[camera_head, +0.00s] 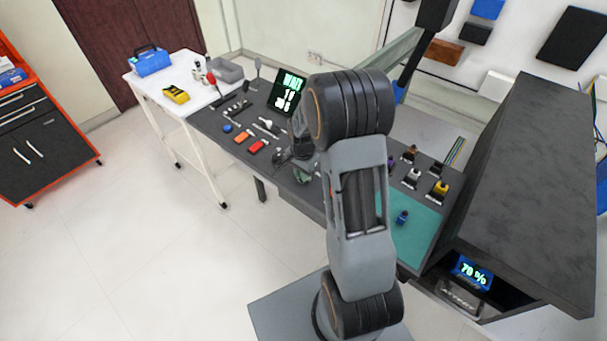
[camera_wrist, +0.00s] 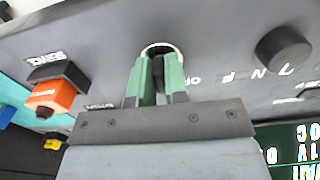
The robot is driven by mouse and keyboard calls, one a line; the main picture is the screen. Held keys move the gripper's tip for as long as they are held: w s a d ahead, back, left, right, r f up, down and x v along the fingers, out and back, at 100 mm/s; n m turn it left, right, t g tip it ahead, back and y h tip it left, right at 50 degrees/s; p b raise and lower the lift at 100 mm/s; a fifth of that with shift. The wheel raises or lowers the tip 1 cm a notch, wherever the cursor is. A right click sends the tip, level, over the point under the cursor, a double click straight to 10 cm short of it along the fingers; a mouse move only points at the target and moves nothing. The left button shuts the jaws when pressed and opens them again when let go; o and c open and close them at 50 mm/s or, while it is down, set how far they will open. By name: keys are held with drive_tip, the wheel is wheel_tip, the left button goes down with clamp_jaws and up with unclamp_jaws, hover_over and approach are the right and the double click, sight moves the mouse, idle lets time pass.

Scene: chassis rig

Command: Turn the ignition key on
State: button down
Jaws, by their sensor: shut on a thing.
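In the wrist view, my gripper (camera_wrist: 161,72) has its green fingers close together, shut on the ignition key at the panel. The key itself is almost wholly hidden between the fingers. The round, pale-rimmed ignition switch (camera_wrist: 162,46) shows just beyond the fingertips. White lettering is printed on both sides of it; I cannot read the key's angle. In the head view, my gripper is at the dark console (camera_head: 215,122), mostly hidden by my own arm.
An orange switch (camera_wrist: 50,98) sits left of the fingers, and a black knob (camera_wrist: 283,48) sits to the right. A lit screen (camera_wrist: 295,150) is at the lower right. In the head view, a white table (camera_head: 140,87) adjoins the console, and a dark cabinet (camera_head: 530,190) stands right.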

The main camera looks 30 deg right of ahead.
drive_tip(key=m, duration=0.2)
drive_tip(key=m+b, duration=0.1)
drive_tip(key=m, duration=0.2)
drive_tip(key=shift+w+m, duration=0.2)
drive_tip(key=shift+m, duration=0.1)
idle(0.5)
drive_tip(key=c, duration=1.1)
unclamp_jaws()
drive_tip(key=shift+c, duration=0.2)
drive_tip(key=shift+r, duration=0.1)
wheel_tip(320, 180, up, 14)
